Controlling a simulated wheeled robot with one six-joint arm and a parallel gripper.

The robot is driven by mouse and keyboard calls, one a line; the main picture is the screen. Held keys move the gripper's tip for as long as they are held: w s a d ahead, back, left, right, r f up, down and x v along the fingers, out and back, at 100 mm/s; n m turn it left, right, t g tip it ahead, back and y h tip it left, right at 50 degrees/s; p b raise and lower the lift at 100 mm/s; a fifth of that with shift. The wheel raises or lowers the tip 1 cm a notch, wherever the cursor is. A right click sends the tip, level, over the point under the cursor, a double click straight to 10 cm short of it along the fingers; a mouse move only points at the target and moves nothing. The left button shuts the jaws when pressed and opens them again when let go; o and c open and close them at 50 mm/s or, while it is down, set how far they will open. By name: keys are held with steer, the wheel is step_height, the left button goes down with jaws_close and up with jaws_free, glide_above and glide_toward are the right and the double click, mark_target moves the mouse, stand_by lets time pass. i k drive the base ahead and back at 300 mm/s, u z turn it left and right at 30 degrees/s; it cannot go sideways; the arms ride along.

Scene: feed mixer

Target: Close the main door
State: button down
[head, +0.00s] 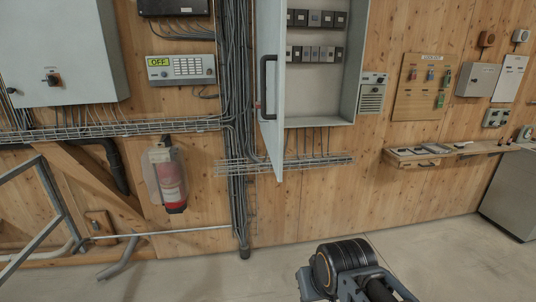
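The main door (270,138) is a pale grey panel on the left side of a wall cabinet (349,75). It stands open, swung out from the wall and seen nearly edge-on. A black bar handle (264,82) is on the door, with a small red part near its lower end. The cabinet's interior is exposed, with two rows of dark switches (315,53). Part of my arm, a dark rounded joint, shows at the bottom, low and to the right of the door and apart from it. My gripper's fingers are not in view.
A bundle of cables and wire trays (285,164) run behind and below the door. A fire extinguisher (170,183) hangs at left. A shelf (425,158) juts out at right, near a grey box (512,205). The floor (250,280) below is largely clear.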

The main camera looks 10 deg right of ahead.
mark_target(272, 15)
steer(key=u, duration=0.65)
steer(key=i, duration=0.5)
steer(key=u, duration=0.55)
steer(key=i, duration=0.7)
